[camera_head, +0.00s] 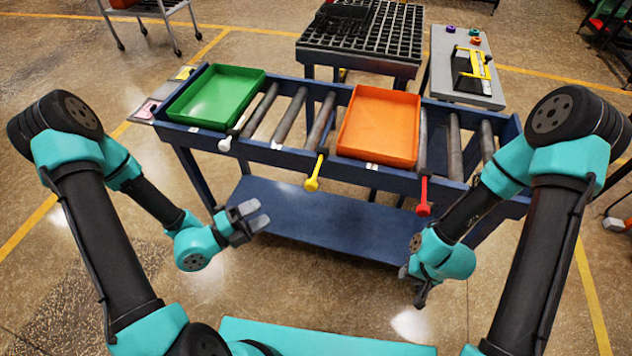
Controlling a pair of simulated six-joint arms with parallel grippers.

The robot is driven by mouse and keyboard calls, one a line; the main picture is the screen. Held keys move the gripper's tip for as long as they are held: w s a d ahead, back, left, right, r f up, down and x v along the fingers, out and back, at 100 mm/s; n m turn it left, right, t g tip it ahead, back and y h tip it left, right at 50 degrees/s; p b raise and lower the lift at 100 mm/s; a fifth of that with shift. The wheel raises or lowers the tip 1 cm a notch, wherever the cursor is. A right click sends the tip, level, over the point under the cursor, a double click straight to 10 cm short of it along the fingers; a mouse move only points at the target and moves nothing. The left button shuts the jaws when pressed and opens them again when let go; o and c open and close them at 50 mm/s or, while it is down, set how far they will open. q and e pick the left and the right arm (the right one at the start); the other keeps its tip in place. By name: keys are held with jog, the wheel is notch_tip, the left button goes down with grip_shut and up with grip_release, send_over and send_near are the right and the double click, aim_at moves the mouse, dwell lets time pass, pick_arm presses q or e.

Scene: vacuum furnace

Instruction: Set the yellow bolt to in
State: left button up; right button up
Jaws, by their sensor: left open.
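The yellow bolt (313,182) sticks out from the front rail of the blue roller conveyor (275,156), its round knob hanging out toward me between the green and orange trays. My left gripper (256,215) is open and empty, in front of the conveyor, to the left of the yellow knob and nearer to me, apart from it. My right gripper (416,288) points downward in front of the conveyor, right of the yellow bolt and below the red bolt. Its fingers are seen from an angle that hides whether they are open.
A white bolt (225,144) and a red bolt (424,196) sit on the same rail. A green tray (214,98) and an orange tray (380,127) rest on the rollers. A lower blue shelf (320,222) lies beneath. The space before the yellow knob is clear.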

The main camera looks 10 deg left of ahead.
aim_at(316, 182)
pick_arm(q)
jog(key=x, duration=1.7)
jog(key=shift+d, duration=0.2)
jog(key=shift+c, duration=0.4)
grip_shut()
